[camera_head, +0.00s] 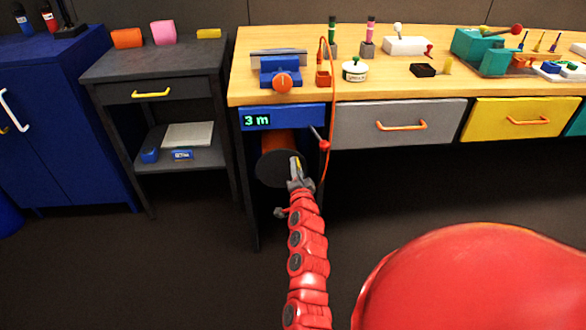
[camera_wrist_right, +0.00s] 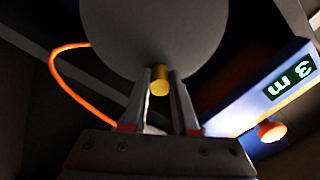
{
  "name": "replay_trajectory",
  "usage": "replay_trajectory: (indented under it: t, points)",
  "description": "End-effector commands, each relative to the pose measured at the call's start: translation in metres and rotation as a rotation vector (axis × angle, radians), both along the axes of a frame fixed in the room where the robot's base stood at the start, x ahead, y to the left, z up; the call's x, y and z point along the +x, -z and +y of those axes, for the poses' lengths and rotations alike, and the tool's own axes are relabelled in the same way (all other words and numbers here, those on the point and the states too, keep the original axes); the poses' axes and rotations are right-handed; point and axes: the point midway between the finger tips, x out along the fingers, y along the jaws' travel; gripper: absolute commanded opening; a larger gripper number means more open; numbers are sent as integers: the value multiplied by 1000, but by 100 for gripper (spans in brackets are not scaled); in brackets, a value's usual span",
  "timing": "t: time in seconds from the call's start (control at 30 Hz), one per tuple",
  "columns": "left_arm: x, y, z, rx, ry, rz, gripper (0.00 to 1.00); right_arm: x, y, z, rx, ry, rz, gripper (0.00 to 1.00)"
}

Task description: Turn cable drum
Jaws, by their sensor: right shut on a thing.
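The cable drum (camera_head: 274,168) hangs under the left end of the workbench, its dark round face towards me and orange cable wound behind it. The face also shows as a large grey disc in the right wrist view (camera_wrist_right: 152,35). A yellow crank peg (camera_wrist_right: 159,85) sticks out near the disc's edge. My right gripper (camera_head: 297,168) is at the right side of the drum face, its fingers (camera_wrist_right: 161,95) shut on the peg. A blue panel above the drum carries a display (camera_head: 257,120) reading "3 m". My left gripper is out of view.
The orange cable (camera_head: 334,100) runs from the bench top down beside the drum. A red-knobbed lever (camera_head: 322,143) sticks out just right of the panel. A bench leg (camera_head: 247,190) stands left of the drum. A grey drawer (camera_head: 398,124) is to the right; the floor below is clear.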

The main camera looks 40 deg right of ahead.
Motion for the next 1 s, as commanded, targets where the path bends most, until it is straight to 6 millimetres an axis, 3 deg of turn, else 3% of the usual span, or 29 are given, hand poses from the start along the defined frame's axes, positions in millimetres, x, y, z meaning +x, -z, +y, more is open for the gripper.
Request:
replay_trajectory:
  t: [0.8, 0.83, 1.0]
  points:
    - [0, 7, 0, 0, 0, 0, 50, -3, 6, -5, 106, 2, -66, 0]
    - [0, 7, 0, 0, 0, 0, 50, -3, 6, -5, 106, 2, -66, 29]
    - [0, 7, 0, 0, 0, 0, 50, -3, 6, -5, 107, 1, -65, 57]
